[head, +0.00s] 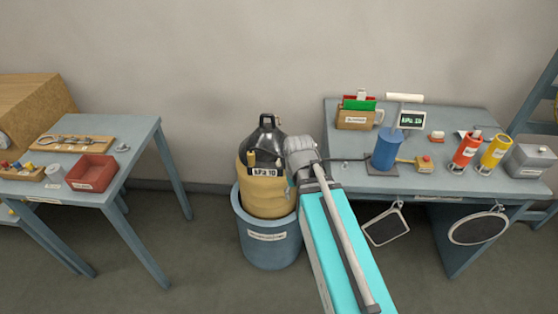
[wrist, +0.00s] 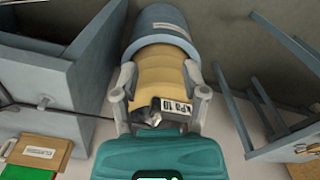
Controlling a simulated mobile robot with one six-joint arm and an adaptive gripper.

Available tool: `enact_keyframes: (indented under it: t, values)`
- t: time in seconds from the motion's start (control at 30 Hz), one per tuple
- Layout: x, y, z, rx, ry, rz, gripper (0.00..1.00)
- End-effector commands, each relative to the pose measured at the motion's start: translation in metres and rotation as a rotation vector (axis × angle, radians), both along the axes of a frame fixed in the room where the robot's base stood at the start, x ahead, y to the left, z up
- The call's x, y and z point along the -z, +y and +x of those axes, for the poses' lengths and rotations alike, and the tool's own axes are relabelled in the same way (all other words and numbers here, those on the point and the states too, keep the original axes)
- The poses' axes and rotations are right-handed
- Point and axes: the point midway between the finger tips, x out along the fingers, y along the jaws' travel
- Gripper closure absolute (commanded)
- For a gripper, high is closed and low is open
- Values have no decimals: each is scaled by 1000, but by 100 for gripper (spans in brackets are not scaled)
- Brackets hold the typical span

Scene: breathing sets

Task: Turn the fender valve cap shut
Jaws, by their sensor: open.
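The tan and black fender (head: 266,190) stands upright in a blue-grey bucket (head: 268,250), with a black handle on top and a label. A small brass-coloured piece (head: 251,158) shows just above the label; I cannot tell whether it is the valve cap. My gripper (head: 291,180) is at the fender's upper right side in the head view and hides part of it. In the wrist view my gripper (wrist: 164,92) is open, one finger on each side of the fender (wrist: 160,75). A dark grey part (wrist: 148,115) shows between the fingers beside the label. I cannot tell whether the fingers touch anything.
A table (head: 145,130) with a red tray (head: 91,172) stands left. A bench (head: 470,190) at right holds a blue cylinder (head: 388,148), red and yellow bottles, a small display and a box. A dark hose runs from the bench towards the fender. Floor between tables and bucket is clear.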

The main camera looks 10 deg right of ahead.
Motion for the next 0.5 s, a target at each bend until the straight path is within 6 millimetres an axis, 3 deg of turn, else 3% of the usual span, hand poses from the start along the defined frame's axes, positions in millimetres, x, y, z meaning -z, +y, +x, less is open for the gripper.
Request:
enact_keyframes:
  t: [0.03,0.5]
  values:
    - [-5,0,16,-44,0,0,37]
    - [-34,5,149,-681,0,0,37]
